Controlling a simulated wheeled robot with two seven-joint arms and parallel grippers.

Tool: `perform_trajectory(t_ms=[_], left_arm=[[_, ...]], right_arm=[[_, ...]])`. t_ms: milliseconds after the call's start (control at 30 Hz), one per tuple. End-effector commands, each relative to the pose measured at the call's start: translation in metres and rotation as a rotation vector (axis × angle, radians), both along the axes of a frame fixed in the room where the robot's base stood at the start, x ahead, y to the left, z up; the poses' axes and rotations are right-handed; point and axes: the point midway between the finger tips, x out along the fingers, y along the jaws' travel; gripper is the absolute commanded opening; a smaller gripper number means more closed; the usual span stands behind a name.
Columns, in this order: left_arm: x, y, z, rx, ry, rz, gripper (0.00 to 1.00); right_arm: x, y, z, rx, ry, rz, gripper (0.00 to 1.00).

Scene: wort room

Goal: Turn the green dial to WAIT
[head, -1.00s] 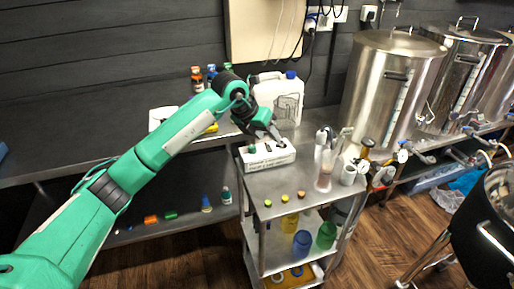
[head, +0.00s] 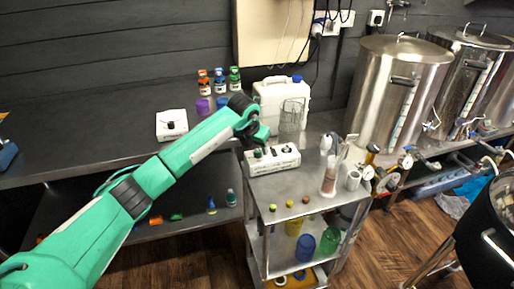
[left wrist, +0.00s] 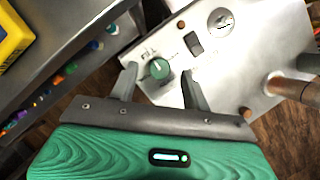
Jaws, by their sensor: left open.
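The green dial (left wrist: 159,68) sits on a pale control box (left wrist: 228,55), with a white pointer mark on its top. My right gripper is out of view.
A clear glass (head: 291,120) and a white jug (head: 270,97) stand behind the box. Bottles (head: 330,178) and a white cup (head: 353,180) stand to its right. Small coloured caps (head: 289,203) lie near the cart's front. A second white box (head: 171,126) is on the bench.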

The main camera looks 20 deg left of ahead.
Motion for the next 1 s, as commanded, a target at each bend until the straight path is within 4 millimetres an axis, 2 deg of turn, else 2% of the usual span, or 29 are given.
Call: perform_trajectory(t_ms=[200, 467, 567, 700, 1000], left_arm=[[0.006, -0.001, -0.014, -0.001, -0.001, 0.001, 0.48], [0.007, -0.001, -0.016, -0.001, -0.001, 0.0, 0.48], [0.007, -0.001, -0.016, -0.001, -0.001, 0.0, 0.32], [0.007, -0.001, -0.016, -0.001, -0.001, 0.0, 0.05], [0.007, 0.0, -0.017, 0.001, -0.001, -0.027, 0.03]], right_arm=[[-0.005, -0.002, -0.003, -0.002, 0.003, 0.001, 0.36], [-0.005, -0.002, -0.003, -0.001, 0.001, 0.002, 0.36], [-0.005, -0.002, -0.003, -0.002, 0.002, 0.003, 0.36], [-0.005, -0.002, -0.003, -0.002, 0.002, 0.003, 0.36], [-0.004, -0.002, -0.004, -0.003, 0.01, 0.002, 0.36]])
